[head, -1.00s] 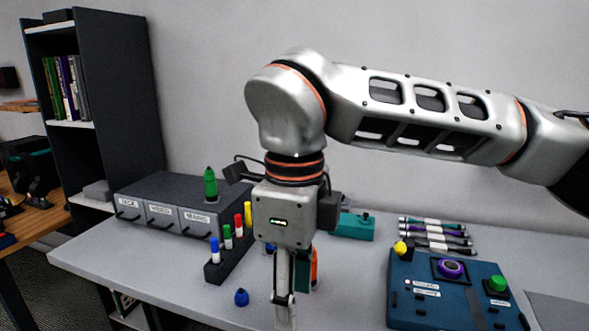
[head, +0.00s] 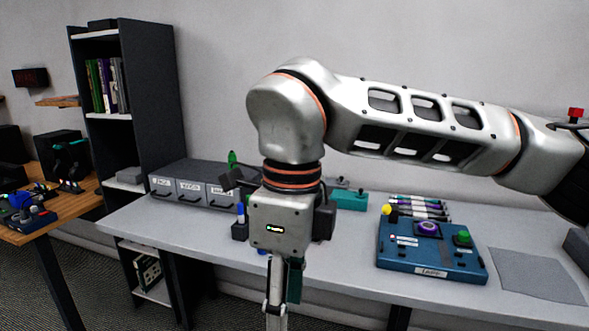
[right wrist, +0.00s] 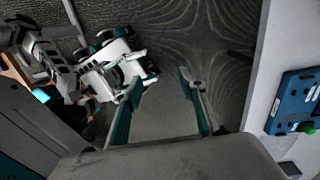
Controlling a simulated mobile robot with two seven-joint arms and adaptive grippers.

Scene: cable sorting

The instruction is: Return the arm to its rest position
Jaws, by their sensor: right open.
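My right arm comes in from the right in the head view, bent at the elbow, with its right gripper (head: 280,308) hanging down at the bottom centre in front of the table. Its fingertips reach toward the lower edge of that view. In the right wrist view the two teal-edged fingers of this gripper (right wrist: 168,88) are spread apart with nothing between them, above the dark floor. My left gripper is not in view.
The grey table (head: 345,262) lies behind the gripper. It carries a labelled drawer unit (head: 190,190), a teal block (head: 350,200), several markers (head: 425,210) and a blue control panel (head: 430,258). A dark shelf (head: 155,90) and a wooden desk (head: 85,203) stand left.

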